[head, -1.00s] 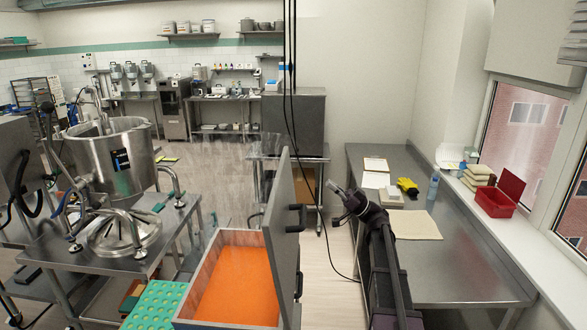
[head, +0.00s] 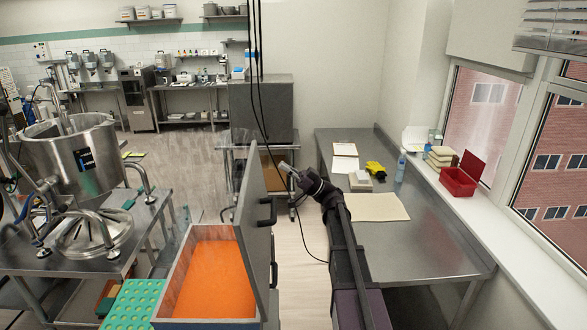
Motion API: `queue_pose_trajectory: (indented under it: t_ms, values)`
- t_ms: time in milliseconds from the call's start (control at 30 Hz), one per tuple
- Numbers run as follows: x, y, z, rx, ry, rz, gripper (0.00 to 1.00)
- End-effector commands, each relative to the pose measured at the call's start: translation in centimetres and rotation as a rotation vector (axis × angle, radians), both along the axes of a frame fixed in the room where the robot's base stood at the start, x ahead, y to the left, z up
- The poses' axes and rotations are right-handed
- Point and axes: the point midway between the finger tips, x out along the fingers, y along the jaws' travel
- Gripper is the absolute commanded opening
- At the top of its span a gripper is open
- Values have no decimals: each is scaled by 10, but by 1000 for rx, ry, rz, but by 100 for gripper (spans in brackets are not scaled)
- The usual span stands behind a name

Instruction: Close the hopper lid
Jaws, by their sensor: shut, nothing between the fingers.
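The hopper (head: 168,287) is an open box with orange contents in the lower middle of the head view. Its grey lid (head: 257,225) stands upright, hinged along the box's right side, with dark handles on its outer face. My gripper (head: 283,167) is at the end of my dark arm, to the right of the lid's far upper end and apart from it as far as I can tell. Its fingers are small in view, close together, with nothing held.
A steel table (head: 440,245) with papers, a yellow-black item and a beige mat (head: 377,207) lies to the right. A green mould tray (head: 133,304) sits left of the hopper. A steel kettle (head: 78,155) stands on a table at left. Dark cables hang near my gripper.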

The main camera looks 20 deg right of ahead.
Motion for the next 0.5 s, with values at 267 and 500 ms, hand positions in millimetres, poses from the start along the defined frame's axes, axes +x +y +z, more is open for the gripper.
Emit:
queue_pose_trajectory:
  t_ms: [267, 500]
  values:
    - [8, 27, 25, 0, 0, 1, 0]
    - [17, 53, 19, 0, 0, 1, 0]
